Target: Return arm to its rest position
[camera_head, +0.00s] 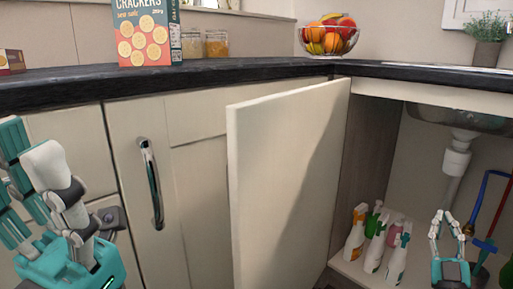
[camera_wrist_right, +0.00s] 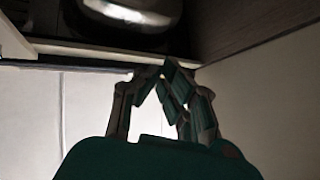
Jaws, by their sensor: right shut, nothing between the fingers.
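My right gripper (camera_head: 441,217) is in front of the open sink cabinet, low at the right of the head view. Its two fingers close together at the tips with nothing between them. The right wrist view also shows these fingers (camera_wrist_right: 152,80), shut and empty. My left gripper (camera_head: 50,190) is at the left edge of the head view, raised in front of the closed cabinet fronts. Its fingers overlap from this angle, so I cannot tell whether it is open.
An open cabinet door (camera_head: 285,175) stands out left of my right gripper. Several spray bottles (camera_head: 375,245) stand inside the cabinet. A drain pipe (camera_head: 456,160) and blue tubing (camera_head: 480,205) are close by. The dark countertop (camera_head: 240,70) runs above, with a cracker box (camera_head: 146,30) and fruit bowl (camera_head: 328,40).

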